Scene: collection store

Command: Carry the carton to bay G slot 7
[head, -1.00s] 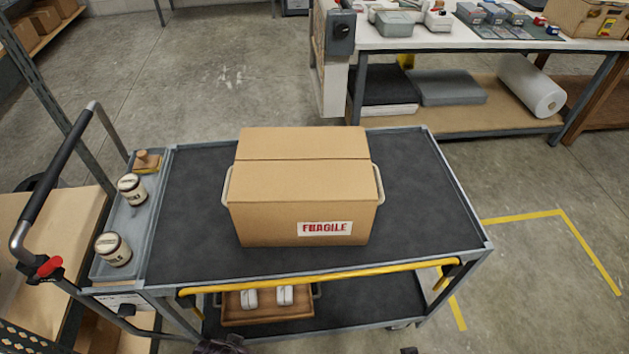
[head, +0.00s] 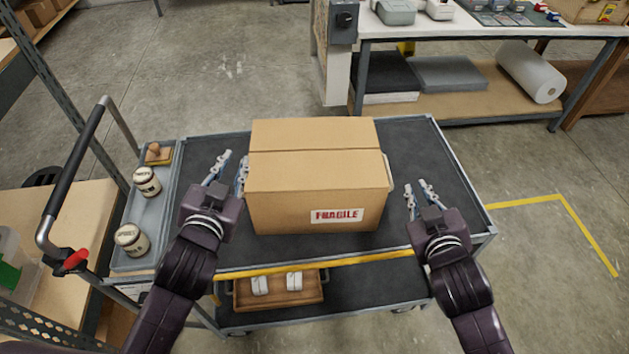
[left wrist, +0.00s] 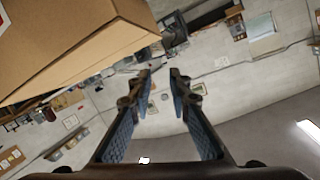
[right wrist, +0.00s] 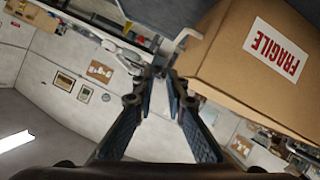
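The brown carton (head: 315,170) with a red-and-white FRAGILE label sits closed on the black top of the cart (head: 410,150). A pale handle shows on its right side; the left one is mostly hidden. My left gripper (head: 232,168) is open and empty beside the carton's left side. My right gripper (head: 419,192) is open and empty, a little right of the carton. The carton (left wrist: 75,45) fills the upper left of the left wrist view, outside the fingers. In the right wrist view, the carton (right wrist: 250,70) and its handle (right wrist: 183,42) are at upper right. Bay G slot 7 cannot be identified.
A grey side tray (head: 160,210) on the cart's left holds two jars and a wooden block. The cart's lower shelf holds a wooden tray (head: 243,296). A workbench (head: 480,44) stands behind at right. Floor at right has yellow tape (head: 525,200).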

